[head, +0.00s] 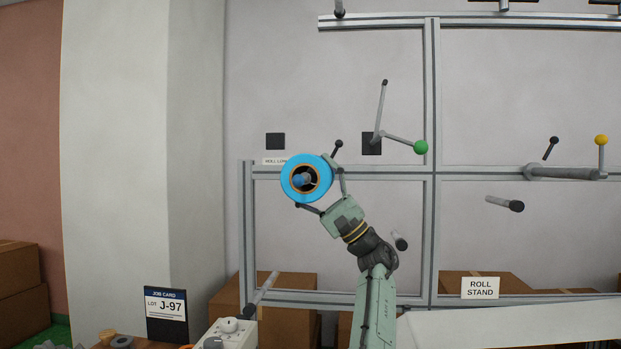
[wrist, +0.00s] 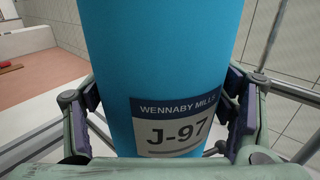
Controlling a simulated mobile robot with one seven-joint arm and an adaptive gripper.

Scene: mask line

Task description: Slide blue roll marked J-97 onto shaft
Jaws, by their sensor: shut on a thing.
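The blue roll (head: 289,187) is in my gripper (head: 322,186), its round end and tan-rimmed core facing the head camera. In the wrist view the roll (wrist: 165,50) stands between both finger pads of my gripper (wrist: 165,95), and its label (wrist: 176,127) reads WENNABY MILLS J-97. A grey-blue rounded end (head: 299,180) shows inside the dark core; I cannot tell whether it is the shaft or how far the roll is over it. The roll partly covers a ROLL LOAD sign (head: 273,161) on the rail.
A grey metal frame (head: 432,120) stands behind, with several rods, a green-knobbed lever (head: 421,147) and a yellow-knobbed one (head: 601,140). A job card (head: 166,315) reads LOT J-97. A ROLL STAND sign (head: 480,288) is at lower right. Boxes (head: 20,280) stand low behind.

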